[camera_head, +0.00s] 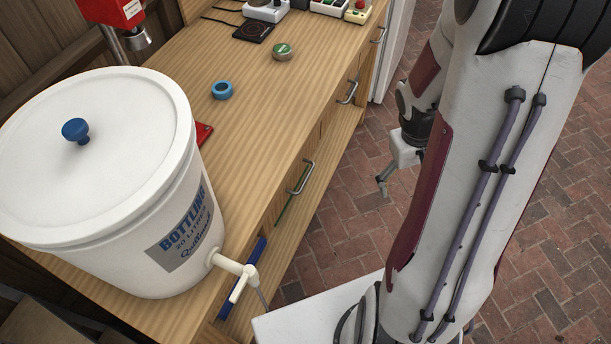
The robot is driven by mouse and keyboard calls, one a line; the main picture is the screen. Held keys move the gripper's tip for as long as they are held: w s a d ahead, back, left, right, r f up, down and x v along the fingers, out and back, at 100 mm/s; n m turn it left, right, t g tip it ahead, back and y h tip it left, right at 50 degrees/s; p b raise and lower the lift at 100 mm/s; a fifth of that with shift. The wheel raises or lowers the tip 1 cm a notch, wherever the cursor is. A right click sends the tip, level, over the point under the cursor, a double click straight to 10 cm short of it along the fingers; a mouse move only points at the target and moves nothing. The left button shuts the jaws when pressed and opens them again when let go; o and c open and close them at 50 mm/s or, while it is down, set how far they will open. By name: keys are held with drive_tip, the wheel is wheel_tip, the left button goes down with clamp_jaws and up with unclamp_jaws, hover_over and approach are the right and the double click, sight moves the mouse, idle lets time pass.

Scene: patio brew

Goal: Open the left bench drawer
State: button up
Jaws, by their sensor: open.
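The wooden bench (270,107) runs from the lower left to the upper right. Its front face carries several metal bar handles. The nearest handle (301,178) is on the front just beyond the bucket's tap, and the drawer front behind it looks flush with the bench. A second handle (348,93) is further along the front. My gripper (383,188) hangs over the brick floor to the right of the bench front, apart from the handles. It is small in the picture, open, and holds nothing visible. Part of it is hidden behind my arm.
A white lidded bottling bucket (95,170) stands on the near end, its tap (240,275) jutting past the front edge. A blue ring (222,90), a green-topped tin (283,51) and a dark scale (254,32) lie on the top. The brick floor (335,225) beside the bench is clear.

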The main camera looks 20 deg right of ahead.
drive_tip(key=w+d+f+n, duration=0.1)
drive_tip(key=d+f, duration=0.3)
drive_tip(key=f, duration=0.4)
drive_tip(key=n+t+y, duration=1)
drive_tip(key=t+y, duration=0.3)
drive_tip(key=y, duration=0.2)
approach(306, 178)
drive_tip(key=shift+x, duration=1.1)
drive_tip(key=shift+w+a+f, duration=0.1)
drive_tip(key=shift+a+f, duration=0.05)
drive_tip(key=shift+f, duration=0.05)
drive_tip(key=shift+x, duration=3.7)
